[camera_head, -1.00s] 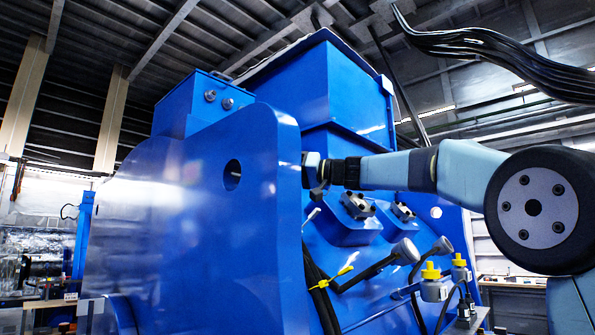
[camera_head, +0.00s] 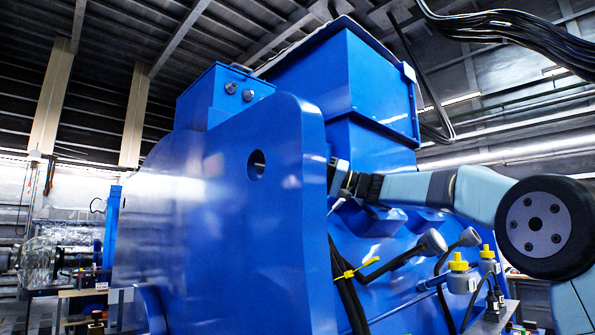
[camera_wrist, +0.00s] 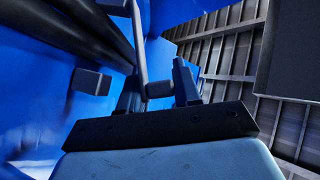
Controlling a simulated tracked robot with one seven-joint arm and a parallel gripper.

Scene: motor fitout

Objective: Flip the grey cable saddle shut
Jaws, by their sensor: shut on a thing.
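My gripper (camera_wrist: 158,88) shows in the wrist view with its two dark fingers around a grey part. A long thin grey bar (camera_wrist: 138,40) runs from the top of that view down between the fingers; it looks like the moving part of the grey cable saddle. In the head view my gripper (camera_head: 340,178) is beside the right edge of the blue flange plate (camera_head: 300,200). The flange and my arm hide most of the saddle there, so its angle cannot be told. A small grey block (camera_wrist: 90,82) stands left of the fingers in the wrist view.
Black cables (camera_head: 345,285) with a yellow tie hang below my gripper. Grey round-ended fittings (camera_head: 433,241) and yellow-capped bottles (camera_head: 458,275) are at lower right. The tall blue housing (camera_head: 365,90) rises behind. A thick cable bundle (camera_head: 510,30) hangs at upper right.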

